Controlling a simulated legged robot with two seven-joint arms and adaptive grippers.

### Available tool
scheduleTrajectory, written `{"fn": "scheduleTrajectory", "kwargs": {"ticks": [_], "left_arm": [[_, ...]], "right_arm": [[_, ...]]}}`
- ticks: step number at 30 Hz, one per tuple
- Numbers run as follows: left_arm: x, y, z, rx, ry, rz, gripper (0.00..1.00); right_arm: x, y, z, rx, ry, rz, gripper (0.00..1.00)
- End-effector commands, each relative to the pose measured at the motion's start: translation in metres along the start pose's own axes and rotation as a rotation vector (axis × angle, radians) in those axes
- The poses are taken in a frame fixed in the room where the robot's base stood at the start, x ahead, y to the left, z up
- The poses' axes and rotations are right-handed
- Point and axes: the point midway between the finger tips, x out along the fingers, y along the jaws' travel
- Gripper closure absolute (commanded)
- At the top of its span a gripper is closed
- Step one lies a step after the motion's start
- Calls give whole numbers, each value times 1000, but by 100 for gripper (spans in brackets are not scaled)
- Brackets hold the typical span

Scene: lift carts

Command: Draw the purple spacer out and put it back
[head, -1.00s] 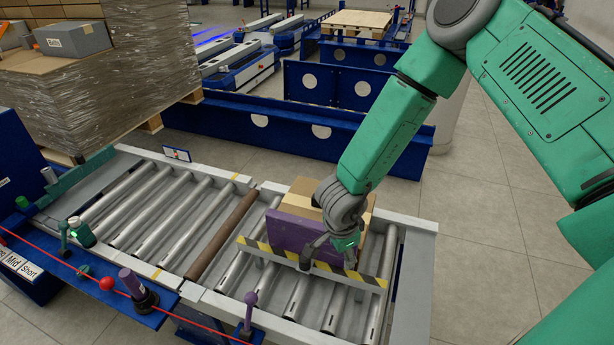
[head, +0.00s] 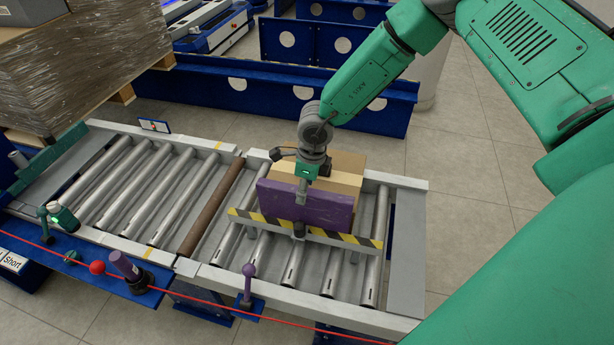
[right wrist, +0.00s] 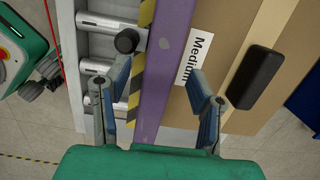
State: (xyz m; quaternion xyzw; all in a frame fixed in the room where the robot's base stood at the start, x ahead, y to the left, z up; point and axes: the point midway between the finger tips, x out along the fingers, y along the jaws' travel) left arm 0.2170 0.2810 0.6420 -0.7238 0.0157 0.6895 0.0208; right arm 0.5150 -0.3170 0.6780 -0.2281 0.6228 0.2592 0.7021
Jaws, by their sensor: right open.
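The purple spacer (head: 330,210) is a flat upright panel on the roller conveyor, between a cardboard box and a black-and-yellow striped bar. In the right wrist view the spacer (right wrist: 165,70) runs as a purple strip between my two fingers. My right gripper (head: 302,178) is above the spacer's left part in the head view, one finger showing in front of the panel. The gripper (right wrist: 158,85) is open, its fingers apart on either side of the strip; I cannot tell whether they touch it. My left gripper is not in view.
The cardboard box (head: 345,165) stands right behind the spacer; its "Medium" label (right wrist: 194,58) shows in the wrist view. The striped bar (head: 350,239) crosses in front. A purple-knobbed lever (head: 249,272) stands at the conveyor's front edge. The left rollers (head: 150,195) are clear.

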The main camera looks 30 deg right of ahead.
Motion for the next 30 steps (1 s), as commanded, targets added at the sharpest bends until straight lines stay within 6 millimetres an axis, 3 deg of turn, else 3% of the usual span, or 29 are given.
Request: {"fn": "scheduleTrajectory", "kwargs": {"ticks": [3, 7, 20, 24, 30], "left_arm": [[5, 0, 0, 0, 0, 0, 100], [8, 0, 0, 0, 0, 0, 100], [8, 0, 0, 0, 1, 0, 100], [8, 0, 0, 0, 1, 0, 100], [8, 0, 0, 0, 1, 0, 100]], "right_arm": [[22, 0, -1, -2, 2, 0, 50], [35, 0, -1, -2, 2, 0, 50], [43, 0, 0, -2, -1, 0, 50], [43, 0, 0, -2, 0, 0, 99], [41, -1, 1, -2, -3, -2, 100]]}}
